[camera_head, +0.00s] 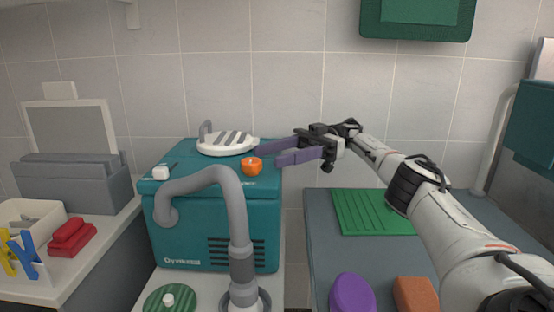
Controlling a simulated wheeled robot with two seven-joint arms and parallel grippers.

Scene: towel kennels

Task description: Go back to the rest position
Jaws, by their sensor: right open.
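My right gripper (284,152) is in the middle of the head view, at the end of my right arm, which comes in from the right. Its two purple fingers are apart and point left, with nothing seen between them. They are at the right end of the teal box (262,215) marked "Dyvike", close to a small orange object (251,166) on its top. I cannot tell whether a finger touches the orange object. My left gripper is not in view.
A white and grey striped item (227,143) and a small white piece (161,172) are also on the box. A grey curved pipe (237,220) rises in front. At right, a green ridged mat (370,212), purple object (352,293) and orange-brown block (414,294) lie on a grey surface.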

